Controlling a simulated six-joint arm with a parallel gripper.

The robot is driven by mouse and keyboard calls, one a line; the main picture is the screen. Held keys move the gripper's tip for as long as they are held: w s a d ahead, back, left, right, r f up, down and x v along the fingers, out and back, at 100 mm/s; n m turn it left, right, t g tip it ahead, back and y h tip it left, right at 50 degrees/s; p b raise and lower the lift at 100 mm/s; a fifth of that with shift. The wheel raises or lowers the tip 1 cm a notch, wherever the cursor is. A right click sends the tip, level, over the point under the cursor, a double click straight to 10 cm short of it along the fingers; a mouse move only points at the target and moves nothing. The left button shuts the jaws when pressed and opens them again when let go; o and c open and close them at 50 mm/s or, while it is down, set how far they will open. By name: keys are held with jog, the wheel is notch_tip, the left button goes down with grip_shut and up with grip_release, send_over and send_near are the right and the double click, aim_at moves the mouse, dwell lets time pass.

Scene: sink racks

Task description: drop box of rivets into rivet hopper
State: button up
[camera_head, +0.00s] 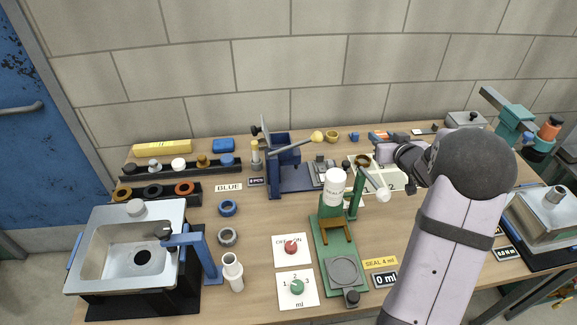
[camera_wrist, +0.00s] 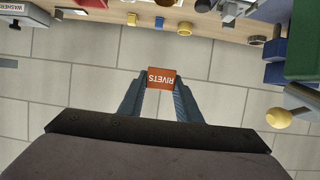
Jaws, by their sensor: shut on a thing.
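A small orange box (camera_wrist: 161,79) with RIVETS printed on it, upside down in the wrist view, sits between the two fingertips of my gripper (camera_wrist: 161,86). The gripper is shut on it. The box appears clear of the bench, with the block wall behind it. In the head view my gripper (camera_head: 393,143) is at the back of the bench, right of centre, and an orange patch there seems to be the box. A blue machine (camera_head: 283,155) with an open upper part stands to its left. No hopper label is readable, so I cannot tell which part is the rivet hopper.
A lever with a yellow knob (camera_head: 317,137) sticks out right of the blue machine. A yellow cup (camera_head: 332,136) and small blue block (camera_head: 354,135) stand at the back edge. A green stand (camera_head: 333,245) with a white-capped bottle is in front. A sink (camera_head: 130,255) is left.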

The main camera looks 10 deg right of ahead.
jog(key=w+a+r+n+g+y+p, duration=0.1)
jog(key=w+a+r+n+y+p, duration=0.1)
jog(key=a+p, duration=0.3)
jog(key=w+a+r+n+g+y+p, duration=0.1)
jog(key=a+r+n+y+p, duration=0.3)
jog(key=a, duration=0.8)
jog(key=w+a+r+n+g+y+p, duration=0.1)
jog(key=w+a+r+n+y+p, duration=0.1)
jog(key=a+p, duration=0.4)
jog(key=w+a+r+y, duration=0.1)
jog(key=a, duration=0.2)
jog(key=shift+w+a+r+n+y+p, duration=0.15)
jog(key=shift+w+r+n+y+p, duration=0.15)
jog(key=shift+r+n+p, duration=0.1)
jog(key=shift+f, duration=0.15)
notch_tip(320, 180, down, 6)
jog(key=b, duration=0.6)
jog(key=o, duration=1.1)
